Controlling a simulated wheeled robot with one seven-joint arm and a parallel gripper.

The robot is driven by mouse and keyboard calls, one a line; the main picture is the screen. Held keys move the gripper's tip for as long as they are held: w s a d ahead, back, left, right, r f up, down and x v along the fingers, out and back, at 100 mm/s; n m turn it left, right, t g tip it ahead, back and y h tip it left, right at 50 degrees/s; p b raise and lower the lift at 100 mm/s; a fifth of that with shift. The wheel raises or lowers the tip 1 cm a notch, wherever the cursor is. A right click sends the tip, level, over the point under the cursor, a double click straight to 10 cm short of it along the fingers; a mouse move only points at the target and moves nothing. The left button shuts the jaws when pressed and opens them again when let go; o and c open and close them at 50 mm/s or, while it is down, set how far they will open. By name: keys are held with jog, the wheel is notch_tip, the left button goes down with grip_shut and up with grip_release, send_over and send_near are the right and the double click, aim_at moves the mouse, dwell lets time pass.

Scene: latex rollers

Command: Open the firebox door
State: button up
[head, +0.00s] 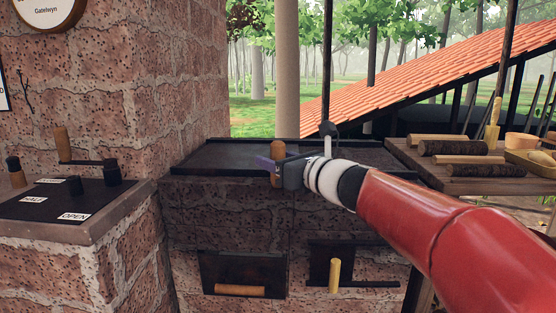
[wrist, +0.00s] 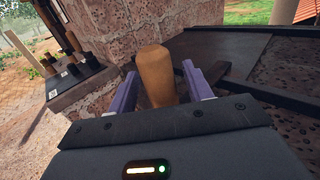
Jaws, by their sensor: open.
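My gripper (head: 272,164) is at the dark top of the brick stove, seen in the head view. Its purple fingers are open, one on each side of an upright wooden handle (head: 277,178). The wrist view shows the handle (wrist: 155,72) between the fingers (wrist: 160,80), nearer the left one; contact is unclear. Low on the stove front are two dark doors. The left door (head: 240,268) has a horizontal wooden handle (head: 240,290). The right door (head: 322,256) has a pale upright handle (head: 334,275) on a dark bar. No label shows which is the firebox door. Both look closed.
A panel (head: 100,202) with black knobs, a wooden-handled lever (head: 62,143) and labels reading HALF and OPEN is at left. A brick column (head: 180,90) rises behind it. A wooden shelf (head: 480,186) with rollers and tools stands at right. My red arm covers part of the stove's right side.

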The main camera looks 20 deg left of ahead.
jog(key=shift+c, duration=0.4)
grip_shut()
jog(key=w+d+p, duration=0.3)
jog(key=d, duration=1.1)
jog(key=w+d+p, duration=0.3)
jog(key=w+d, duration=0.1)
jog(key=d, duration=1.1)
jog(key=shift+d, duration=0.25)
jog(key=shift+o, duration=0.4)
grip_release()
jog(key=v, duration=0.7)
jog(key=shift+s+d, duration=0.25)
